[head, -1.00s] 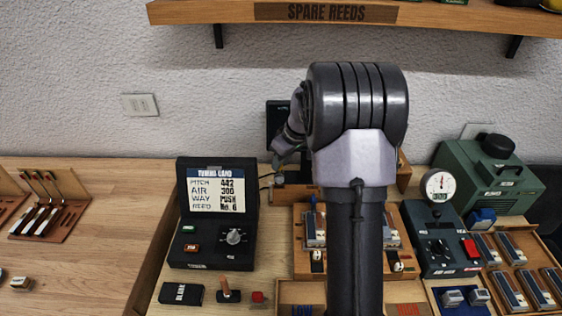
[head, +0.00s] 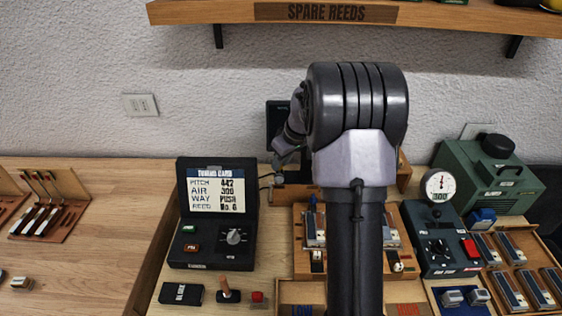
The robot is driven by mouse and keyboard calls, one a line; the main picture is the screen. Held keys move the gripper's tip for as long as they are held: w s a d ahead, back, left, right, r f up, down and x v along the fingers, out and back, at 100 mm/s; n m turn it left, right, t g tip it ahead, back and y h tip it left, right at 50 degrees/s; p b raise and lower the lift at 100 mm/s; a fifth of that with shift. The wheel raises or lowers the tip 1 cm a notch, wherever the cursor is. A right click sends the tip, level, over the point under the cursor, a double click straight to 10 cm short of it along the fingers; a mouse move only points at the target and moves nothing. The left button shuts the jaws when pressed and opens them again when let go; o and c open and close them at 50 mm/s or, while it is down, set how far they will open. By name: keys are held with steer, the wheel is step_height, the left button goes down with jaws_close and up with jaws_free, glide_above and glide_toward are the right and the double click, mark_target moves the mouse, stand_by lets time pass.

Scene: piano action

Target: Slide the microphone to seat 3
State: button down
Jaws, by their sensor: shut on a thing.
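My arm stands in front of the work area and hides much of it. The pale wrist part (head: 289,137) of my arm shows left of the big dark joint, bending down behind it. My gripper's fingers do not show clearly; they are hidden behind my arm. I cannot make out the microphone. A small dark shape (head: 279,176) sits at the left end of a wooden rail (head: 286,195), below the wrist part; I cannot tell what it is. The seats and their numbers cannot be read.
A tuning card display (head: 218,190) stands left on the bench. A gauge box (head: 445,240) and a green machine (head: 490,180) stand right. A wooden reed block (head: 303,262) is partly behind my arm. The spare reeds shelf (head: 430,14) hangs above.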

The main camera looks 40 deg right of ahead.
steer(key=s+d+p, duration=0.2)
steer(key=s+d, duration=0.7)
steer(key=d, duration=0.3)
steer(key=s+d+p, duration=0.2)
steer(key=s+d, duration=0.8)
steer(key=d, duration=0.3)
steer(key=shift+d, duration=0.2)
steer(key=shift+s, duration=0.1)
steer(key=c, duration=1.3)
jaws_free()
steer(key=shift+d, duration=0.15)
steer(key=shift+o, duration=0.2)
steer(key=a+p+v, duration=0.1)
steer(key=p+v, duration=0.4)
steer(key=v, duration=1.2)
steer(key=shift+s+d+r, duration=0.15)
steer(key=shift+d+r, duration=0.1)
steer(key=shift+d, duration=0.15)
